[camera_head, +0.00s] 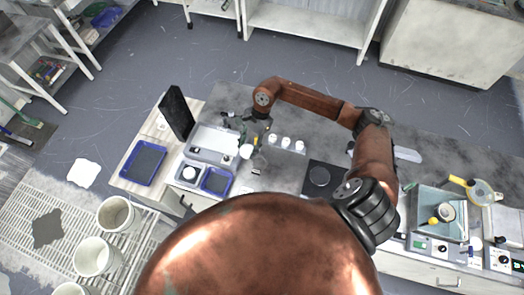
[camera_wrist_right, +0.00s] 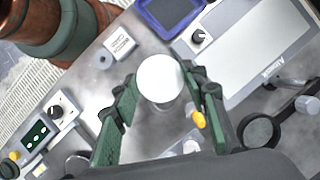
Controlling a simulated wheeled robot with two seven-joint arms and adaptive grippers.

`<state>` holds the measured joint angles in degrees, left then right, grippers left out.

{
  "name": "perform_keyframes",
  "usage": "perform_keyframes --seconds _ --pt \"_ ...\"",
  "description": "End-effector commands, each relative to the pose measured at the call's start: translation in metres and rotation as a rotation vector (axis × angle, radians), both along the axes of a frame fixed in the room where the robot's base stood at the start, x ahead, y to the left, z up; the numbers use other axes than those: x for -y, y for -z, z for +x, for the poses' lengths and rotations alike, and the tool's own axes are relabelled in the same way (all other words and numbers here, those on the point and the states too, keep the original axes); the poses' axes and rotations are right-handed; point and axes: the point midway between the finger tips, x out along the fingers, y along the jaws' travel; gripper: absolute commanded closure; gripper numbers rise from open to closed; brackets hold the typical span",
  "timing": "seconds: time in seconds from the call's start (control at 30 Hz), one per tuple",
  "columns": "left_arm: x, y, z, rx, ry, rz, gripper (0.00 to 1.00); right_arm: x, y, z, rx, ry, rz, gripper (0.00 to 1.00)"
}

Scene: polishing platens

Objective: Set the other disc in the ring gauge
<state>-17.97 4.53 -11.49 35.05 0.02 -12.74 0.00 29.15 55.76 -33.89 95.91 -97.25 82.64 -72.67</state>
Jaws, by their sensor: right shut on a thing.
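My right gripper (camera_head: 247,139) hangs over the bench near the white tray-like unit. In the wrist view its two green fingers (camera_wrist_right: 160,88) are shut on a white round disc (camera_wrist_right: 160,78), seen from above. In the head view a white round shape (camera_head: 245,151) shows at the fingertips. I cannot clearly tell which thing is the ring gauge. A small grey ring-like piece (camera_wrist_right: 105,59) lies beside a labelled block, left of the fingers in the wrist view. A dark round ring with an arm (camera_wrist_right: 258,132) is to their right. My left gripper is not in view.
Several small white pots (camera_head: 286,142) stand right of the gripper. A black square plate (camera_head: 320,177) lies farther right. A glass-sided instrument (camera_head: 440,212) stands right.

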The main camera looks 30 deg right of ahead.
Motion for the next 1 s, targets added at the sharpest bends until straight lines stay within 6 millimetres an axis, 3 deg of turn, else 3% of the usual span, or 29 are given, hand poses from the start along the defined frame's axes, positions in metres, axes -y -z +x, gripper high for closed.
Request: perform_keyframes --seconds 0.1,0.17,0.4,0.57,1.0 --pt "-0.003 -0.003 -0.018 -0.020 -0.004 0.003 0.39 0.014 0.030 -0.007 -0.008 0.320 0.006 0.87" --pt "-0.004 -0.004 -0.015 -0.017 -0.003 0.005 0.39 0.022 0.041 -0.008 -0.007 0.464 0.007 0.87" --pt "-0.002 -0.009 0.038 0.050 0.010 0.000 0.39 0.047 0.062 -0.016 -0.004 0.843 0.010 0.87" --pt "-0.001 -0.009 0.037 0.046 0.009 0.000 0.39 0.054 0.066 -0.017 -0.004 0.927 0.012 0.87" --pt "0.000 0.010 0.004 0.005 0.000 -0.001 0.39 0.054 0.093 -0.018 -0.007 0.936 0.011 0.87"
